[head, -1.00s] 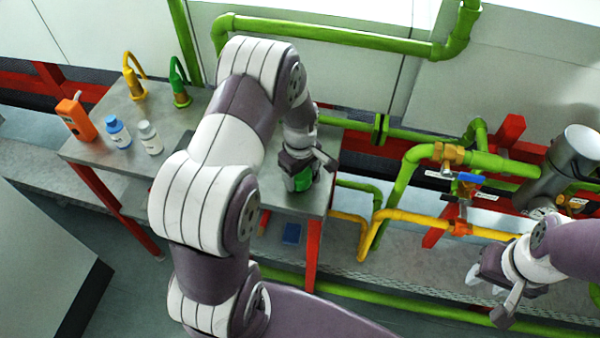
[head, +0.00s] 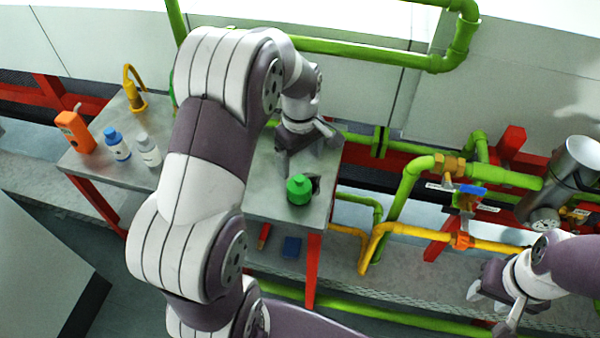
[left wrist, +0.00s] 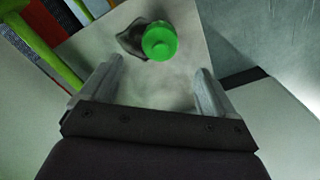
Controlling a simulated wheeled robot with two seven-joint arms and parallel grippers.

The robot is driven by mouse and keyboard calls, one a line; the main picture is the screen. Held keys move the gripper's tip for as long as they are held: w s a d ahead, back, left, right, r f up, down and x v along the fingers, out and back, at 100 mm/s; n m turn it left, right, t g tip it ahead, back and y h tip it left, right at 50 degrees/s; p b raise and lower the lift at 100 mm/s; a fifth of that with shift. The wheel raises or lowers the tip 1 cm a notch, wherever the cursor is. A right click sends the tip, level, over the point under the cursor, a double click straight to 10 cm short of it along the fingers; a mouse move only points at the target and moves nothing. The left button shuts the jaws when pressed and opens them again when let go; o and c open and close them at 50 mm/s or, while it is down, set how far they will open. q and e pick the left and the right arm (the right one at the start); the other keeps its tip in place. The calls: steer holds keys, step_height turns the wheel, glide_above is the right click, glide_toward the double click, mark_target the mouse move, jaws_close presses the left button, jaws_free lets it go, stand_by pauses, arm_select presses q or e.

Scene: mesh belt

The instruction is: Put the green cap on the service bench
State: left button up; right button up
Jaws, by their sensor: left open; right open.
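The green cap (head: 299,189) stands on the right end of the grey service bench (head: 262,205), near its front edge. It also shows in the left wrist view (left wrist: 160,41), beyond the fingertips, with a small dark item against it. My left gripper (head: 300,160) is open and empty, just behind and above the cap and apart from it; its two fingers show apart in the left wrist view (left wrist: 160,80). My right gripper (head: 488,308) is open and empty at the lower right, far from the bench. My left arm hides the middle of the bench.
An orange device (head: 76,132), a blue-capped bottle (head: 118,146) and a white bottle (head: 148,150) stand at the bench's left end. A yellow-hooked fitting (head: 135,92) is behind them. Green pipes (head: 405,195) and a yellow pipe (head: 400,217) run right of the bench.

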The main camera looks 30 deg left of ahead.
arm_select(q)
steer(key=s+d+m+t, duration=0.1)
steer(key=s+d+m, duration=0.6)
steer(key=s+m, duration=0.6)
steer(key=shift+r+m, duration=0.35)
steer(key=shift+m, duration=0.05)
